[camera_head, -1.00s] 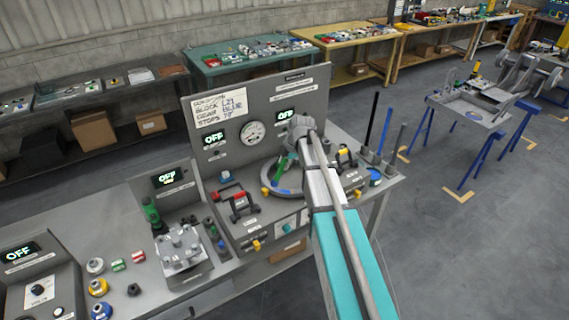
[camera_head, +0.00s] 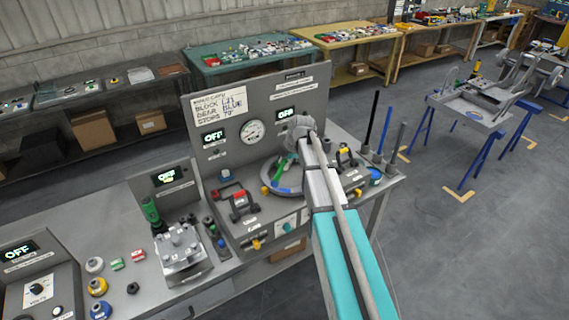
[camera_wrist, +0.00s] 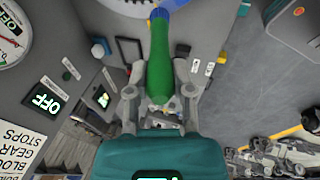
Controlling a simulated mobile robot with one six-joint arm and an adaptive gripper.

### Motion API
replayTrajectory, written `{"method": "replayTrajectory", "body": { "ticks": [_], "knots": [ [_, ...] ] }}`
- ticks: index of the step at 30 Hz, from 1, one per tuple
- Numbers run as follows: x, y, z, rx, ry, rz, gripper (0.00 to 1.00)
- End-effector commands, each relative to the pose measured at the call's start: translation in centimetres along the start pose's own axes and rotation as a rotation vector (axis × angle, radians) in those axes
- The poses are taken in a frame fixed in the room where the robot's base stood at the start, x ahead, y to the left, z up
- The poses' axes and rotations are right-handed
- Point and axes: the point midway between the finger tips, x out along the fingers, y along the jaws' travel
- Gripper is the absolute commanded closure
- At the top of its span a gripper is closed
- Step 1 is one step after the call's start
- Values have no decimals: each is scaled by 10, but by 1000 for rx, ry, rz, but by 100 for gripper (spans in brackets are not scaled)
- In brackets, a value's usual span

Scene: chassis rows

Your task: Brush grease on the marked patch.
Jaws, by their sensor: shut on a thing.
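My gripper (camera_wrist: 160,92) is shut on a green handle (camera_wrist: 159,62), which I take to be the brush. Its far end is blue in the wrist view (camera_wrist: 160,14). In the head view the green handle (camera_head: 283,166) stands tilted over a round grey turntable (camera_head: 268,189) on the bench fixture. The handle's lower end is near the turntable; I cannot tell whether it touches. My arm hides the turntable's right part. I cannot make out the marked patch or any grease. A blue round pot (camera_head: 375,177) stands on the fixture's right side.
The upright panel (camera_head: 262,97) with a gauge (camera_head: 252,131) and lit OFF displays stands behind the turntable. A red-and-black device (camera_head: 240,204) is left of it. Tall rods (camera_head: 384,125) stand at the right. A metal block (camera_head: 182,248) sits farther left.

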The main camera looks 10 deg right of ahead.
Motion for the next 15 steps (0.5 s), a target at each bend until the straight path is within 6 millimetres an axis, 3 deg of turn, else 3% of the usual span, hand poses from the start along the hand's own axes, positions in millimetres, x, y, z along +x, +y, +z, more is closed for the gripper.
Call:
{"method": "replayTrajectory", "body": {
  "ticks": [15],
  "knots": [
    [8, -2, 1, 0, 0, 0, 100]
  ]
}}
